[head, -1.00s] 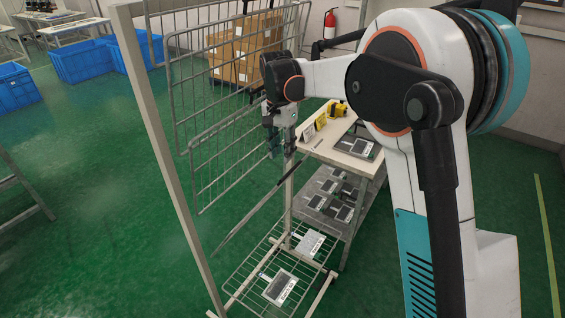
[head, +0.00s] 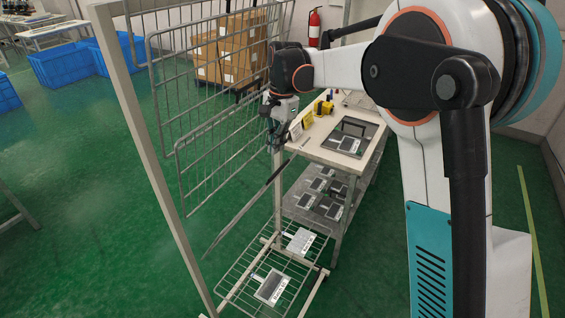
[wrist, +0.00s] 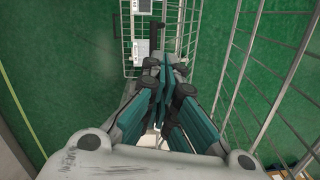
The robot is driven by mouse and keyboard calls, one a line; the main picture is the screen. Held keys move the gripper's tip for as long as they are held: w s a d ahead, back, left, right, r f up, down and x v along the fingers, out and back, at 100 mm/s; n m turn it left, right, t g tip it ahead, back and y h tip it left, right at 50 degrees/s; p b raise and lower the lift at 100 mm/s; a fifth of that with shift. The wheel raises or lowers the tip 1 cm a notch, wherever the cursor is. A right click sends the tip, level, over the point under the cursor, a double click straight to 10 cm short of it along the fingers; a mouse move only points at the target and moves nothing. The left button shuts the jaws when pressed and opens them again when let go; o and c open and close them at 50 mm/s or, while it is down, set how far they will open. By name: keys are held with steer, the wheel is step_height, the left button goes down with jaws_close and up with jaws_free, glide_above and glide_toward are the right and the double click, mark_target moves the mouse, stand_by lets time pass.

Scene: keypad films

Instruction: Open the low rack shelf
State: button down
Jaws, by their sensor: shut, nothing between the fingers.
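The metal rack (head: 152,172) stands left of centre in the head view. Its lowest wire shelf (head: 240,284) lies flat near the floor with two flat keypad panels, one a grey-and-white panel (head: 271,287). A thin dark shelf edge (head: 238,212) slants above it, seen nearly edge-on. Two upper mesh shelves stand steeply raised, including the lower one (head: 215,165). My gripper (head: 275,146) is beside the raised mesh's right edge, above the low shelf; contact is unclear. In the wrist view its teal fingers (wrist: 165,85) are shut and empty, with the low shelf (wrist: 128,40) beyond and mesh (wrist: 262,85) at right.
A work table (head: 318,155) with yellow items and panels stands right of the rack; its lower shelf (head: 300,195) holds several panels. Cardboard boxes (head: 228,55) and blue bins (head: 68,67) are behind. Green floor is clear at left.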

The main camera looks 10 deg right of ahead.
steer(key=s+d+f+m+t+y+b, duration=0.2)
steer(key=s+d+f+m+y, duration=0.25)
steer(key=d+f+m, duration=0.3)
steer(key=s+d+m+t+y+b, duration=0.1)
steer(key=s+d+m+t+y, duration=0.5)
steer(key=m, duration=0.3)
steer(key=w+a+f+h+b, duration=0.1)
steer(key=w+a+f+b, duration=0.1)
steer(key=w+a, duration=0.5)
steer(key=a+f, duration=0.1)
steer(key=a, duration=0.1)
steer(key=shift+a+f+b, duration=0.25)
steer(key=shift+a+b, duration=0.1)
steer(key=shift+w+n+h, duration=0.1)
steer(key=shift+n+h, duration=0.15)
steer(key=shift+g+h, duration=0.6)
steer(key=shift+h, duration=0.1)
steer(key=w+a+r+p, duration=0.1)
steer(key=a, duration=0.1)
steer(key=w+a+r+p, duration=0.2)
steer(key=w+a+r, duration=0.1)
steer(key=shift+a+p, duration=0.3)
steer(key=shift+a, duration=0.05)
steer(key=shift+w+a+r, duration=0.2)
steer(key=shift+w+a, duration=0.1)
steer(key=shift+a, duration=0.05)
